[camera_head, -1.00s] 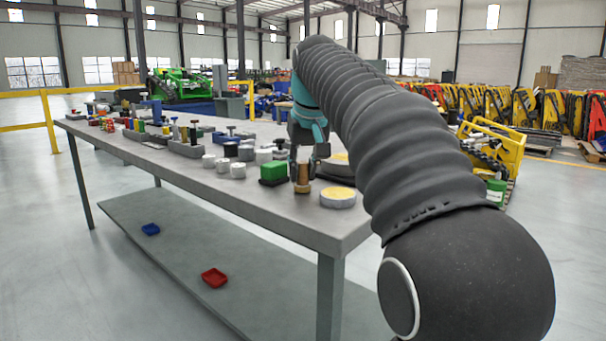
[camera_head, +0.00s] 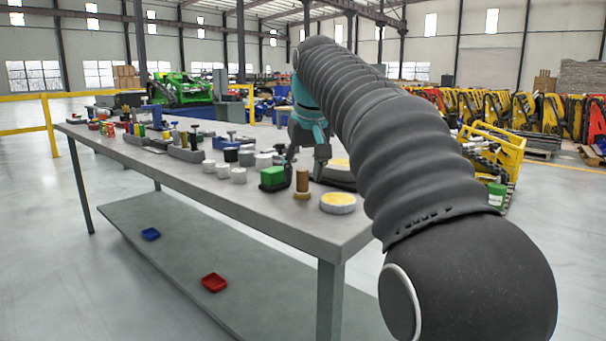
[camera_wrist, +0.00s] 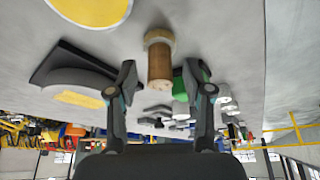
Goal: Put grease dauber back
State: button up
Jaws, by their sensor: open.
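The grease dauber, seemingly the brown cylinder with a wider tan foot (camera_head: 302,184), stands upright on the workbench near its front right end. In the wrist view the dauber (camera_wrist: 160,63) appears ahead of my gripper, lined up with the gap between the fingers.
A green block on a dark base (camera_head: 273,177) stands close left of the dauber. A dark holder (camera_head: 335,176) lies behind the tin. White round pieces (camera_head: 238,175) and several tools fill the bench (camera_head: 250,209) leftward. A lower shelf holds red (camera_head: 214,282) and blue trays (camera_head: 150,234).

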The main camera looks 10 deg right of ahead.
jog(key=p+v, duration=0.3)
jog(key=v, duration=0.8)
